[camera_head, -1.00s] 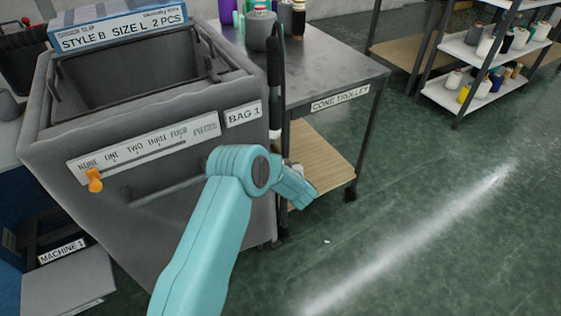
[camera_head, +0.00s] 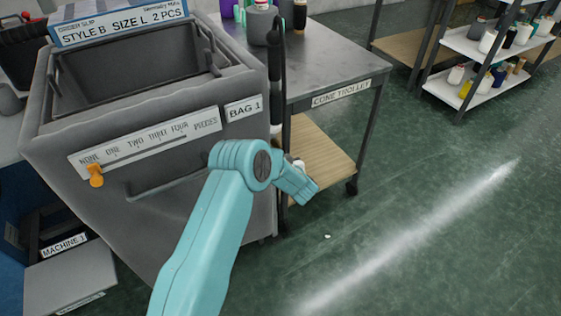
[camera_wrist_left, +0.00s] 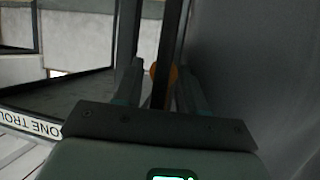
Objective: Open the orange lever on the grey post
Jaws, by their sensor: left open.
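In the left wrist view, an orange rounded part (camera_wrist_left: 156,72) shows behind a dark upright bar (camera_wrist_left: 168,40), between the fingers of my left gripper (camera_wrist_left: 158,84). The fingers stand apart, one on each side; contact cannot be told. In the head view, a dark upright post (camera_head: 276,75) stands between the grey bag and the cone trolley. My teal arm (camera_head: 215,225) reaches up from the bottom and bends right below this post; its gripper is hidden there. No orange lever shows on the post in the head view. My right gripper is not in view.
The grey bag (camera_head: 190,220) is at left, with a counter strip (camera_head: 150,140) and orange slider (camera_head: 96,175). The cone trolley (camera_head: 340,65) stands right of the post. A shelf with cones (camera_head: 470,88) is at the back right.

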